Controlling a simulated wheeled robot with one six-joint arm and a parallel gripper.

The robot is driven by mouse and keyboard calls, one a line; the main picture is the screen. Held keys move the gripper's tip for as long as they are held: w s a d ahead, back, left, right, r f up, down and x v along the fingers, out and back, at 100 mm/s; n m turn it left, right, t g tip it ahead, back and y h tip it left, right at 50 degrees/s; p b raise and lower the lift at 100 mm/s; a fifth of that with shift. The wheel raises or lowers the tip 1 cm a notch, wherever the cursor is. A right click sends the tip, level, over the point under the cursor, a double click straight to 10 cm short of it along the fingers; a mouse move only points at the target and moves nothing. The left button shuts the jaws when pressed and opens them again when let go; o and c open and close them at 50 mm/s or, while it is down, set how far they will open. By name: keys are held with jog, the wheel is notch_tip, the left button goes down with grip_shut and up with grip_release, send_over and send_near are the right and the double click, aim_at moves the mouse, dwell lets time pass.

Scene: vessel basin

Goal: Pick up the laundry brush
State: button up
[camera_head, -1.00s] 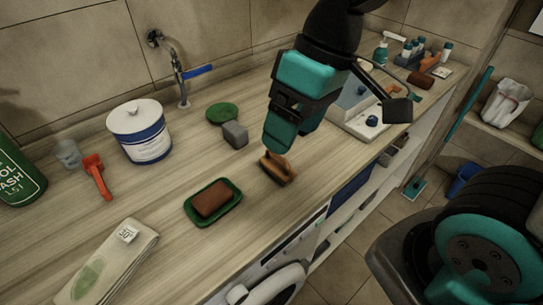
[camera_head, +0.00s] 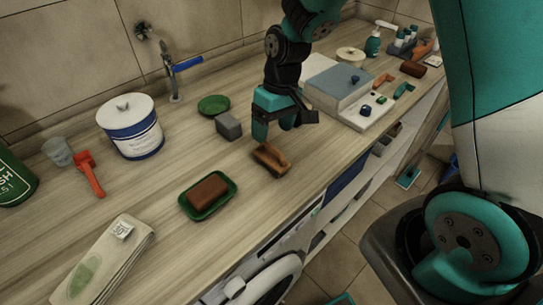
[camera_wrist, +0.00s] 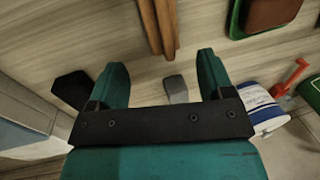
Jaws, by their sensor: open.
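The laundry brush (camera_head: 271,159) is a brown wooden brush lying on the wooden counter, near its front edge. In the wrist view the brush (camera_wrist: 158,22) shows as a wooden strip at the top, ahead of and between the fingers, cut off by the frame edge. My gripper (camera_head: 274,134) is open and empty, just behind the brush and apart from it. In the wrist view my gripper (camera_wrist: 161,75) has its two teal fingers spread wide, with nothing held between them.
A grey block (camera_head: 228,127) and green disc (camera_head: 213,105) lie left of my gripper. A green dish (camera_head: 228,199) holding a brown bar is nearer the front. A white-blue tub (camera_head: 134,136) stands left. A grey box (camera_head: 338,86) on a white tray stands right.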

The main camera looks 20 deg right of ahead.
aim_at(268, 153)
jog(key=f, duration=0.2)
jog(key=a+f+p, duration=0.1)
jog(key=f, duration=0.3)
jog(key=shift+s+a+f+p, duration=0.15)
jog(key=shift+s+a+p, duration=0.05)
jog(key=shift+s+p, duration=0.15)
jog(key=shift+c, duration=0.2)
jog(key=c, duration=1)
jog(key=shift+c, duration=0.4)
notch_tip(268, 153, up, 20)
jog(key=b, duration=0.2)
